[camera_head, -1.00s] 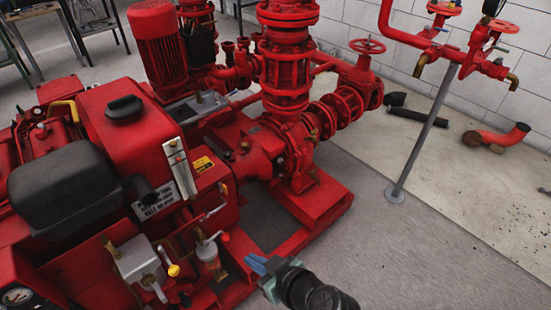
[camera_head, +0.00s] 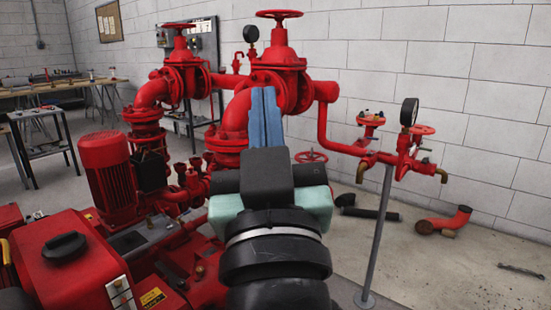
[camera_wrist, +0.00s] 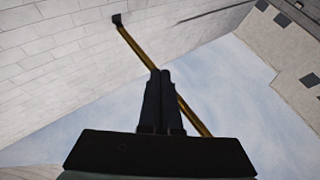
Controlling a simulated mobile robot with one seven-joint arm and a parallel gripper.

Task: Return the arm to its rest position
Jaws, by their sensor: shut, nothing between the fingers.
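My gripper (camera_head: 265,117) is raised in the middle of the head view, its blue fingers together and pointing up. Nothing shows between the fingers. It stands in front of the red pump pipework and hides part of it. In the wrist view my gripper (camera_wrist: 162,77) shows as two dark fingers side by side, closed, with a light wall, a blue-grey surface and a yellow bar beyond them.
The red pumpset (camera_head: 72,255) fills the lower left. Red valves (camera_head: 280,65) stand behind my gripper. A gauge stand (camera_head: 378,235) rises at the right. Loose pipe parts (camera_head: 448,222) lie on the floor by the wall. Workbenches (camera_head: 45,90) stand at the far left.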

